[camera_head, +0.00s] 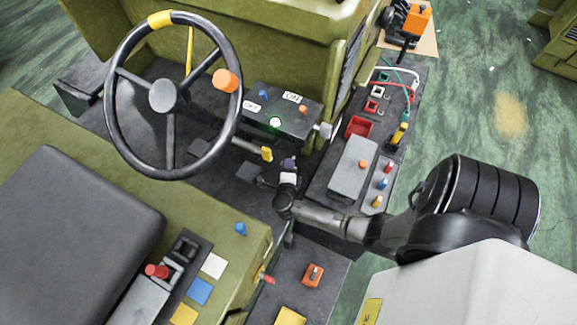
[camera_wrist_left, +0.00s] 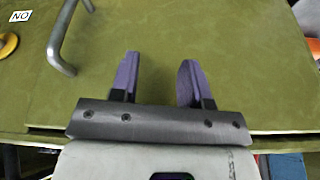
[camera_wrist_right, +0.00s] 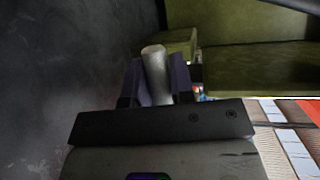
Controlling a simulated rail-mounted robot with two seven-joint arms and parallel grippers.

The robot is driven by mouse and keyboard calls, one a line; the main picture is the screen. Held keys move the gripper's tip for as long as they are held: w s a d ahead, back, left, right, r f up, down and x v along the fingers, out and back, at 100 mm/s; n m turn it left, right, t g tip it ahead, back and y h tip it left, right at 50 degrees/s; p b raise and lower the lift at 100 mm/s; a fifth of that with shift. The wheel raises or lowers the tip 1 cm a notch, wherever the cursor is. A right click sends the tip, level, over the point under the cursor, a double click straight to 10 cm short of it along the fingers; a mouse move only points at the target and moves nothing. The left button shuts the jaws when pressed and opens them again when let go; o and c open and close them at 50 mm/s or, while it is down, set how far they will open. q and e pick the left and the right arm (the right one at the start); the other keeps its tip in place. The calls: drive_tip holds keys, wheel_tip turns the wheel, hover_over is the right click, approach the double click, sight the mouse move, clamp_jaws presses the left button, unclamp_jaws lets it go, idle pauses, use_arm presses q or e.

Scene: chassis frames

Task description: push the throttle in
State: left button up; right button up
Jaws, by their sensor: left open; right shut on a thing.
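My right gripper (camera_head: 289,162) reaches in from the right to the floor area below the dash panel (camera_head: 275,110). In the right wrist view its purple fingers (camera_wrist_right: 160,80) are shut on a pale grey rod (camera_wrist_right: 155,68) with a rounded end. I cannot tell for certain whether this rod is the throttle.
The steering wheel (camera_head: 170,95) with an orange knob (camera_head: 225,81) stands to the left. A dark side console (camera_head: 320,185) with several switches lies close right. The left wrist view shows a bent grey handle (camera_wrist_left: 62,45).

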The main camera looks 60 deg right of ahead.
clamp_jaws()
drive_tip(key=d, duration=0.2)
drive_tip(key=shift+d+f, duration=0.1)
drive_tip(key=shift+d, duration=0.25)
drive_tip(key=shift+f, duration=0.1)
drive_tip(key=shift+o, duration=1.6)
unclamp_jaws()
drive_tip(key=shift+d, duration=0.1)
drive_tip(key=shift+o, duration=1.4)
drive_tip(key=shift+d, duration=0.1)
drive_tip(key=shift+o, duration=0.2)
